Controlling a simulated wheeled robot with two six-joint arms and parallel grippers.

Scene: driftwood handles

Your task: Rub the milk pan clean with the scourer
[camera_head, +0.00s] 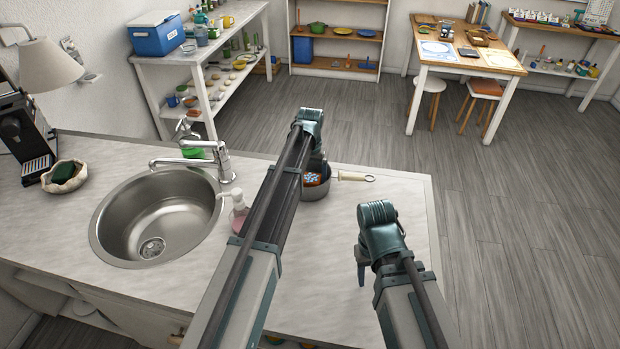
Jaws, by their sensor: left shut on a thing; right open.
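The milk pan (316,193) is a small grey pan on the counter, right of the sink, its pale handle (352,176) pointing right. My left arm hides the pan's left side and most of the fingers. Whether the scourer touches the pan's bottom cannot be told. My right gripper (362,266) is open and empty, pointing down over the counter in front of the pan.
A steel sink (163,222) with a tap (222,160) lies left. A pink soap bottle (239,208) stands between sink and my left arm. A shell dish (66,180) with a dark green pad stands far left. The counter (405,205) is clear right of the pan.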

